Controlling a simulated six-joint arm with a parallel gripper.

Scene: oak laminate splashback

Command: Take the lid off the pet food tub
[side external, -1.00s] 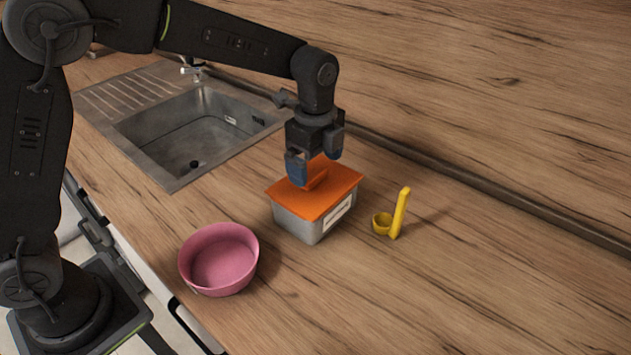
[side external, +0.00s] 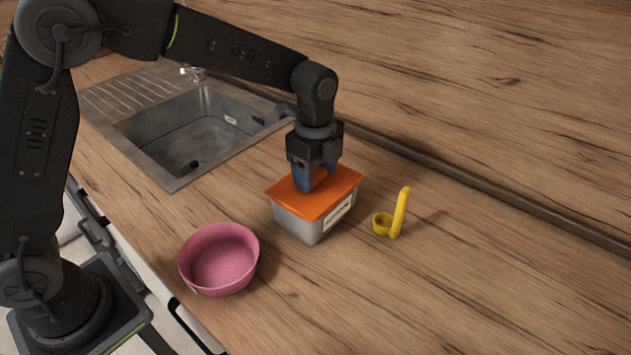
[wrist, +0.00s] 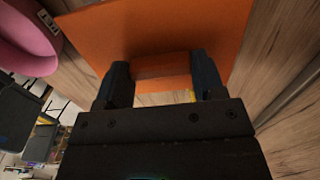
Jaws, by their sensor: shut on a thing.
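The pet food tub (side external: 293,226) is a grey box with a white label, standing on the wooden counter. Its orange lid (side external: 335,193) lies flat on top and also fills much of the wrist view (wrist: 215,30). A raised orange block-shaped handle (wrist: 162,66) sits on the lid. My gripper (side external: 312,186) points down over the lid with its blue-tipped fingers. In the wrist view the fingers (wrist: 163,82) stand on both sides of the handle, shut on it. No gap shows between lid and tub.
A pink bowl (side external: 219,259) stands left of the tub, near the counter's front edge. A yellow scoop (side external: 400,212) is to the right of the tub. A steel sink (side external: 200,132) lies behind left. The counter (side external: 470,290) at right is clear.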

